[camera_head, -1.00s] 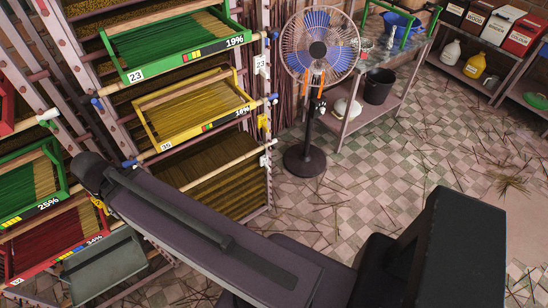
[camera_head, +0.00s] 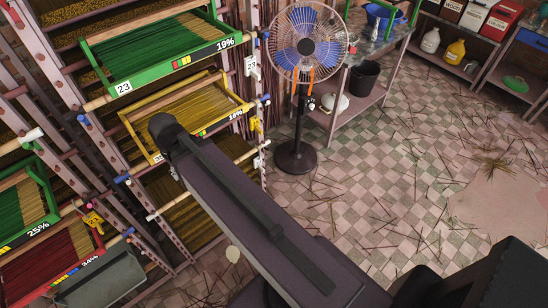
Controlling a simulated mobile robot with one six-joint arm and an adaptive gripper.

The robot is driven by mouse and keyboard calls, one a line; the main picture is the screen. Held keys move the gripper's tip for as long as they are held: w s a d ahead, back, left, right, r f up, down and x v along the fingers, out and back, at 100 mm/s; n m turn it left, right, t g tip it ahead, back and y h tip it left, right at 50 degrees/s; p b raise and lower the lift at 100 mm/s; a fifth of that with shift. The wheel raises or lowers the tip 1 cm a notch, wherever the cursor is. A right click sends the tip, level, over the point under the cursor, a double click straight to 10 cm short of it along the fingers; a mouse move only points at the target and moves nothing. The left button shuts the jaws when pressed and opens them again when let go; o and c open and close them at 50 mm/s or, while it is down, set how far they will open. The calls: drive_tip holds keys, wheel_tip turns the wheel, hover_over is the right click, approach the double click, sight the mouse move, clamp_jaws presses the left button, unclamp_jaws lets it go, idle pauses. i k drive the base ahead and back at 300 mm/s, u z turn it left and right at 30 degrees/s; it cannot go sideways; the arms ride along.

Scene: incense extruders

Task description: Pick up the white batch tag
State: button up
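A white batch tag (camera_head: 251,66) marked 23 hangs on the right post of the drying rack, right of the upper green tray (camera_head: 165,52). A smaller white tag (camera_head: 258,161) hangs lower on the same post; I cannot read it. A yellow tag (camera_head: 93,220) hangs at the left, by the red tray. My arm reaches up from the lower right, its end in front of the yellow tray, left of and below the tag marked 23. My gripper's fingers cannot be seen; the arm hides that area.
The yellow tray (camera_head: 189,112) juts from the rack below the green one. A standing fan (camera_head: 306,47) is close to the rack's right side. A table with a black bucket (camera_head: 364,78) stands behind it. The tiled floor on the right is mostly open, strewn with sticks.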

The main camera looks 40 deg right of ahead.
sight(258, 162)
drive_tip(key=z, duration=1)
drive_tip(key=k, duration=0.95)
drive_tip(key=u, duration=0.05)
drive_tip(key=i, duration=0.85)
drive_tip(key=z, duration=0.05)
